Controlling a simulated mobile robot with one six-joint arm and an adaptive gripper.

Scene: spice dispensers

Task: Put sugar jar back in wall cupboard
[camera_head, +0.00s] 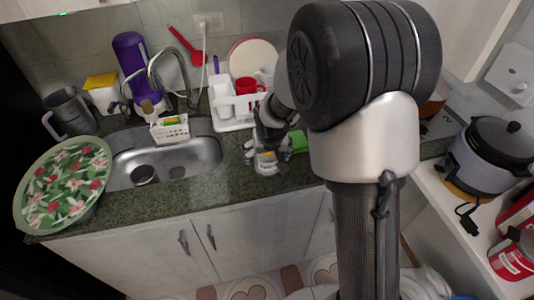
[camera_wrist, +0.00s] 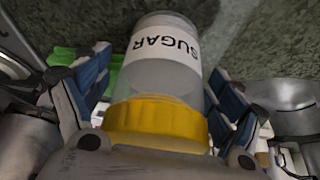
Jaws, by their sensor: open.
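The sugar jar (camera_wrist: 165,45) is clear, with a white SUGAR label and a yellow lid (camera_wrist: 157,122). In the wrist view it lies between the two fingers of my gripper (camera_wrist: 160,82), lid towards the palm. The fingers are open, one on each side; I cannot tell whether either touches it. In the head view my gripper (camera_head: 268,150) is over the counter right of the sink, and the jar (camera_head: 266,163) is partly hidden by it. Pale panels at the top left (camera_head: 55,6) and top right (camera_head: 455,28) look like wall cupboards; their insides are not visible.
A green item (camera_head: 299,141) is beside my gripper. A white dish rack (camera_head: 238,112) with a red mug (camera_head: 248,86) stands behind it. The sink (camera_head: 170,162) and tap are left. A rice cooker (camera_head: 488,155) is on the right shelf. My arm hides the counter's right part.

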